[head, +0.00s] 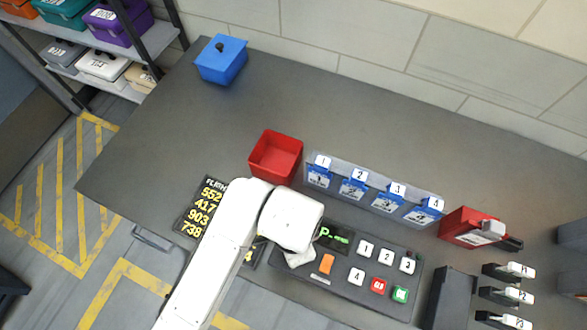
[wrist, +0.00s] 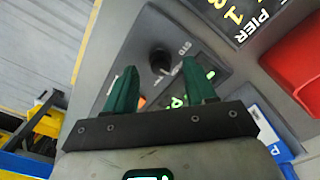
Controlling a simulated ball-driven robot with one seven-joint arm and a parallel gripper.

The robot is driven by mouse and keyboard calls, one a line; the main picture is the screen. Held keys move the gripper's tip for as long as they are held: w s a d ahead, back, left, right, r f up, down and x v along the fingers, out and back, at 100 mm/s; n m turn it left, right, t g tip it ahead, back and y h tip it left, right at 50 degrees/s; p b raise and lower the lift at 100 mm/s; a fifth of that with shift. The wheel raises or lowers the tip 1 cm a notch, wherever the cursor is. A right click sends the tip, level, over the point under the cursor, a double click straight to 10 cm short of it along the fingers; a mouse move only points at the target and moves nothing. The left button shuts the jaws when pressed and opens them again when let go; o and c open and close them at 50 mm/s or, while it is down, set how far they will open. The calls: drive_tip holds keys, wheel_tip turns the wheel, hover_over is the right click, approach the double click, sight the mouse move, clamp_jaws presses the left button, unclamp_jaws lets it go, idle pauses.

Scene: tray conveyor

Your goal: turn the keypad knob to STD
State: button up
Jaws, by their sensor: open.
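The keypad panel (head: 350,298) is a dark grey console on the table, with white number keys, a red key, a green key, an orange piece and a small green-lit display (head: 333,236). Its black round knob (wrist: 160,62) shows in the wrist view, with an STD label (wrist: 184,48) beside it. In the head view my arm hides the knob. My gripper (wrist: 158,84) has green fingers, spread apart and empty. In the picture the knob lies between and just beyond the fingertips; I cannot tell how far off it is. The pointer's setting is too small to read.
A red open bin (head: 276,156) stands behind the panel, beside a rack of numbered blue cards (head: 372,190). A flight board (head: 205,207) lies left of the panel, partly under my arm. A red card reader (head: 470,228) stands to the right. The table's far left is clear except a blue box (head: 222,60).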

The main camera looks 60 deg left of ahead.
drive_tip(key=shift+f, duration=0.9)
clamp_jaws()
